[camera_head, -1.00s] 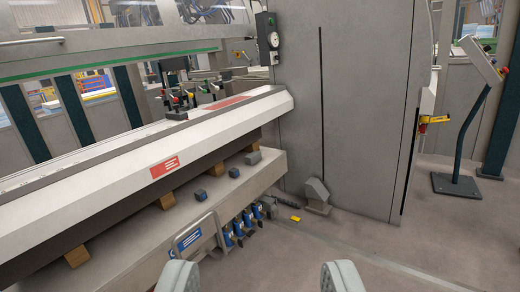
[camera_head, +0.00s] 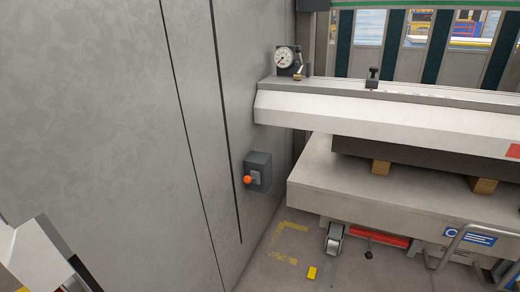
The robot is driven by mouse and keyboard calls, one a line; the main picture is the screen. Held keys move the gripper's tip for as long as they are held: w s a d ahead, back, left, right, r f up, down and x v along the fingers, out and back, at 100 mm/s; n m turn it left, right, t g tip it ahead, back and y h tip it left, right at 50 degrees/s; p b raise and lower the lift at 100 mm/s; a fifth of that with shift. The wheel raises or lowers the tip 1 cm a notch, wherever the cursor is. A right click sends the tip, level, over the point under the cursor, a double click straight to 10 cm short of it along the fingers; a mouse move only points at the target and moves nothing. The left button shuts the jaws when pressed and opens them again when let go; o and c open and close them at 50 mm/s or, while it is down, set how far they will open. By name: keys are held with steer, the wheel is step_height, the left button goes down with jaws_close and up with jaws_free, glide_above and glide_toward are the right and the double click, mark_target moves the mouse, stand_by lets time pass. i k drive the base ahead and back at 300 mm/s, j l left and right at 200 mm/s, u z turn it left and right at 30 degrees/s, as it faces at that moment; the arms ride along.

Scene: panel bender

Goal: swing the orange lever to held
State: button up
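The orange lever (camera_head: 247,180) shows as a small round orange knob in the camera_head view, left of centre. It sticks out from a dark grey box (camera_head: 261,165) fixed to the large grey wall panel, near its right edge. The lever's shaft is mostly hidden behind the knob, so I cannot tell its exact angle. No labels for its positions can be read. My gripper does not show in this frame, and nothing is seen touching the lever.
The grey wall panel (camera_head: 110,120) fills the left. A white beam (camera_head: 400,115) and a lower bed (camera_head: 380,190) jut out at right. A dial gauge (camera_head: 287,60) sits above the lever. A yellow block (camera_head: 312,273) lies on the floor. A metal tube handle (camera_head: 455,240) is at lower right.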

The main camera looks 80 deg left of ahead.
mark_target(247, 180)
steer(key=u, duration=2.2)
